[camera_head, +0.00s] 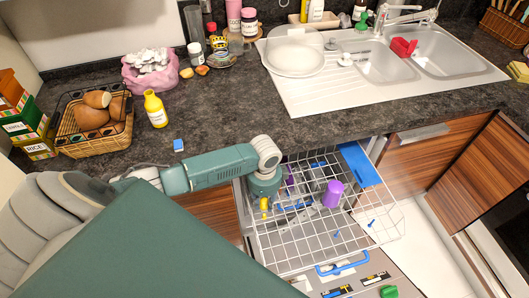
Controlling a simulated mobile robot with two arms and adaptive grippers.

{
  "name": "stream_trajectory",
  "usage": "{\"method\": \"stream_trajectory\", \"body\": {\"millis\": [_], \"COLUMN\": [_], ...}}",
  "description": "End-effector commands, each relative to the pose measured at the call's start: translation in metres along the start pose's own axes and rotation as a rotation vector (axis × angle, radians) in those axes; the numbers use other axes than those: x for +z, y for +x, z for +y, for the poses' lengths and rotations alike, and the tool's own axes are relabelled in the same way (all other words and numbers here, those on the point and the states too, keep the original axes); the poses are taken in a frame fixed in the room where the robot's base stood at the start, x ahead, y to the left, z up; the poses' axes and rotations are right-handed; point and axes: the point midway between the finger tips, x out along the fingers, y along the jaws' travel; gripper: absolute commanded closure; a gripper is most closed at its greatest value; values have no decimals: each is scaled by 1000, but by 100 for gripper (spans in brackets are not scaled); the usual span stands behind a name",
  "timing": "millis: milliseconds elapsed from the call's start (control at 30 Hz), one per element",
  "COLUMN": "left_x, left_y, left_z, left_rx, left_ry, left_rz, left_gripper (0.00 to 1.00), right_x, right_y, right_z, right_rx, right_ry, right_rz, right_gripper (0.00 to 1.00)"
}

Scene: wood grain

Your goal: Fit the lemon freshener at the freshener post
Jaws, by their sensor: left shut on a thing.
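My left gripper (263,202) hangs over the left side of the pulled-out wire dish rack (299,240), in the open dishwasher. It is shut on a small yellow thing (264,205), which looks like the lemon freshener; it points downward. Whether it touches the rack wires cannot be told. The freshener post cannot be made out clearly among the rack wires. My right gripper is not in view.
A purple cup (333,193) stands in the rack, with a blue panel (358,164) at its back right. The counter (225,115) above holds a yellow bottle (155,109), a bread basket (95,142) and a white plate (295,56).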

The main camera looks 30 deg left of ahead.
Motion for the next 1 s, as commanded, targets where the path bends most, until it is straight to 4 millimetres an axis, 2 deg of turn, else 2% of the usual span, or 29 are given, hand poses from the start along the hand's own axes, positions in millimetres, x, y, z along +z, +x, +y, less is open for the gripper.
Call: {"method": "stream_trajectory", "body": {"millis": [267, 600, 800, 1000], "left_x": [0, 0, 0, 0], "left_y": [7, 35, 47, 50], "left_z": [0, 0, 0, 0], "left_rx": [-1, -1, -1, -1], "left_ry": [0, 0, 0, 0], "left_rz": [0, -1, 0, 0], "left_gripper": [92, 92, 92, 92], "right_x": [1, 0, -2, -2], "right_y": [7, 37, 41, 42], "right_z": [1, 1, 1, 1], "right_rx": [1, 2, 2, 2], "right_ry": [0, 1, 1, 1], "right_rz": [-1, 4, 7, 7], "right_gripper": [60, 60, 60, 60]}}
